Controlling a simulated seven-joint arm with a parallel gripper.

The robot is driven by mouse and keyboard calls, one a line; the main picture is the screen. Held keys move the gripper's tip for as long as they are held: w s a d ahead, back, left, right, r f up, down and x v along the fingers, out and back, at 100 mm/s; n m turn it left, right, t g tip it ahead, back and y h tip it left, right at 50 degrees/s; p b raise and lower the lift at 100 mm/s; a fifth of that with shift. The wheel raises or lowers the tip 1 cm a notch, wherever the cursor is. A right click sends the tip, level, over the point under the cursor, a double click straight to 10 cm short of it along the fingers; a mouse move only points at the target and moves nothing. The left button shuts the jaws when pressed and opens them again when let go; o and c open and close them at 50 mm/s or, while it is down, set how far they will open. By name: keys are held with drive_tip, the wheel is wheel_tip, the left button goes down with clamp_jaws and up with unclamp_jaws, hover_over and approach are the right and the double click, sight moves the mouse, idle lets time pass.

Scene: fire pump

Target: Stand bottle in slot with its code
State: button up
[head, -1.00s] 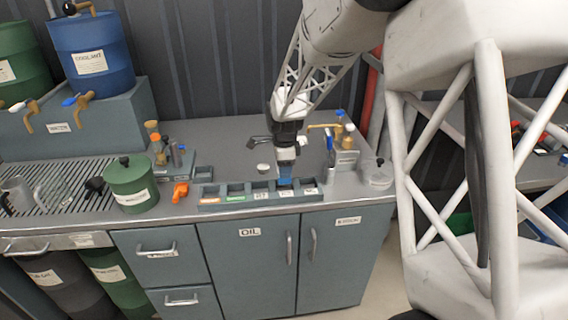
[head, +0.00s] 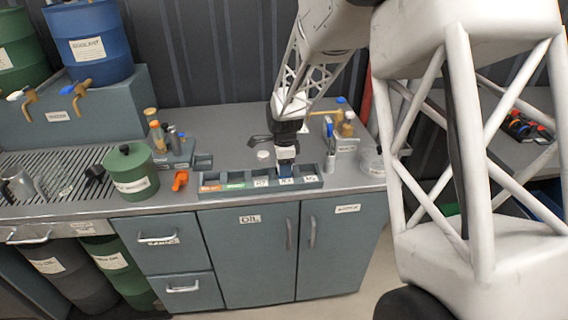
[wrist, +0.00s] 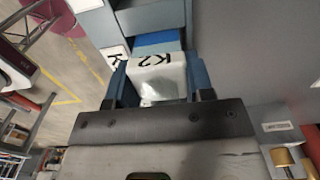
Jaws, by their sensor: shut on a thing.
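My gripper (head: 286,158) points down over the slotted rack (head: 210,189) at the front of the counter. It is shut on the bottle (wrist: 155,82), whose white face reads K2 in the wrist view. The bottle's lower end is at the rack's fourth slot from the left, and I cannot tell whether it touches the slot floor. A white slot label (wrist: 115,54) beside the bottle shows a K; the rest is hidden.
A green canister (head: 131,172) and an orange object (head: 180,180) stand left of the rack. A white round lid (head: 263,154) lies behind the rack. Cabinet doors are below.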

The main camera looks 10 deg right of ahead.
drive_tip(key=shift+f, duration=0.35)
idle(0.7)
drive_tip(key=o, duration=1.1)
drive_tip(key=shift+o, duration=0.2)
drive_tip(key=shift+r, duration=0.1)
drive_tip(key=shift+r, duration=1.65)
drive_tip(key=shift+r, duration=0.1)
drive_tip(key=shift+r, duration=2.4)
